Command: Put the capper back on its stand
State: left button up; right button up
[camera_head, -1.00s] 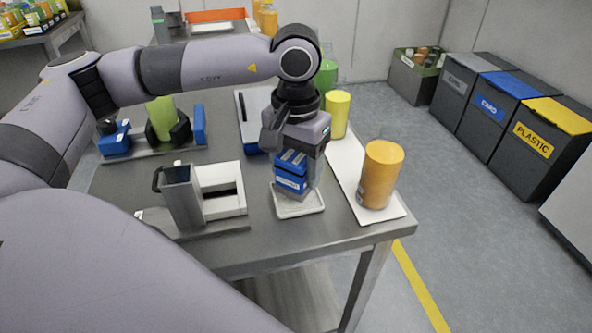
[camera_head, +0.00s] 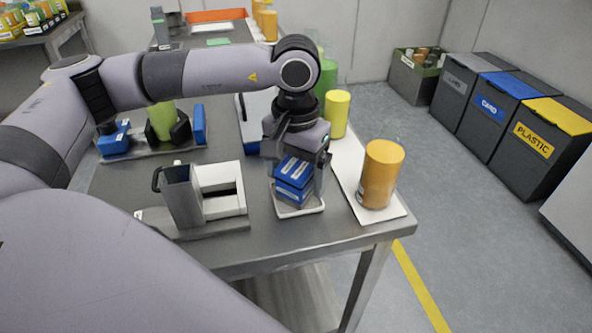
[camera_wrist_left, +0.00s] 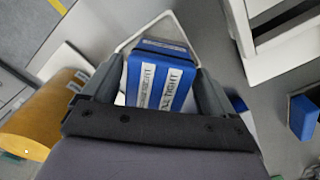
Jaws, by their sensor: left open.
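The capper (camera_head: 295,180) is a blue block with white labels. It stands over a small white square tray (camera_head: 299,211), its stand, near the table's front edge. My left gripper (camera_head: 297,168) points down over the capper. In the left wrist view the capper (camera_wrist_left: 160,72) is between the fingers of my open left gripper (camera_wrist_left: 157,84), and labels on it read "TIGHT". The fingers straddle its sides; I cannot tell whether they touch it. The capper's underside and its contact with the tray are hidden. My right gripper is out of view.
An orange-filled jar (camera_head: 381,175) stands on a white board (camera_head: 356,190) close to the right, with a yellow-green jar (camera_head: 337,113) behind. A grey and white fixture (camera_head: 218,190) stands to the left. Bare tabletop lies in front.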

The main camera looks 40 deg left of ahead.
aim_at(296, 164)
pick_arm(q)
notch_tip(296, 164, up, 12)
jog(key=shift+r, duration=0.15)
jog(key=shift+s, duration=0.1)
dwell(0.6)
